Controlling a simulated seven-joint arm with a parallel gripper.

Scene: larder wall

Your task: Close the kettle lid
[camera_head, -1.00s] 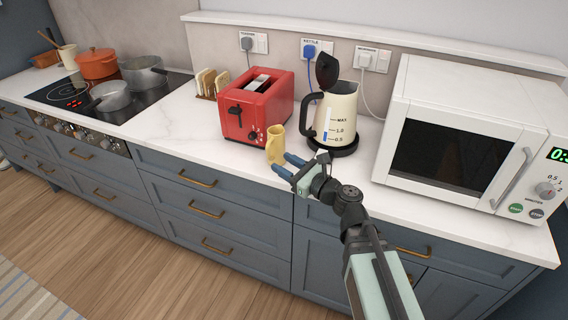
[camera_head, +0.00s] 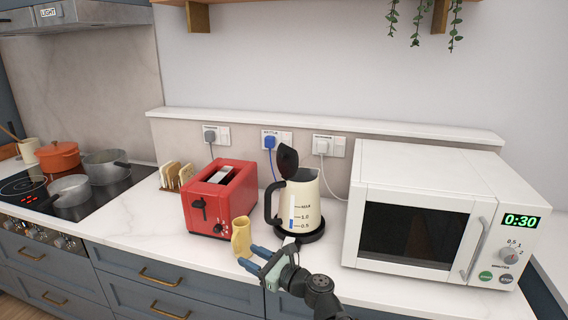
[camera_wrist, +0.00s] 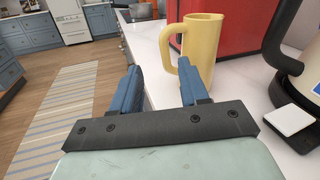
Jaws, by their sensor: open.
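The cream kettle (camera_head: 300,205) stands upright on its black base (camera_head: 306,236), with its black handle on the left. Its dark lid (camera_head: 287,160) is raised, standing up above the rim. My gripper (camera_head: 251,258) is open and empty, low in front of the kettle, near the counter's front edge. In the wrist view the two blue fingers (camera_wrist: 163,88) are apart with nothing between them. The kettle's lower part and black handle (camera_wrist: 285,50) show at the right edge there; its lid is out of that view.
A yellow mug (camera_head: 241,237) stands just beyond my fingertips, left of the kettle. The red toaster (camera_head: 219,198) is behind it. A white microwave (camera_head: 430,215) stands right of the kettle. A blue plug (camera_head: 269,143) is on the wall behind.

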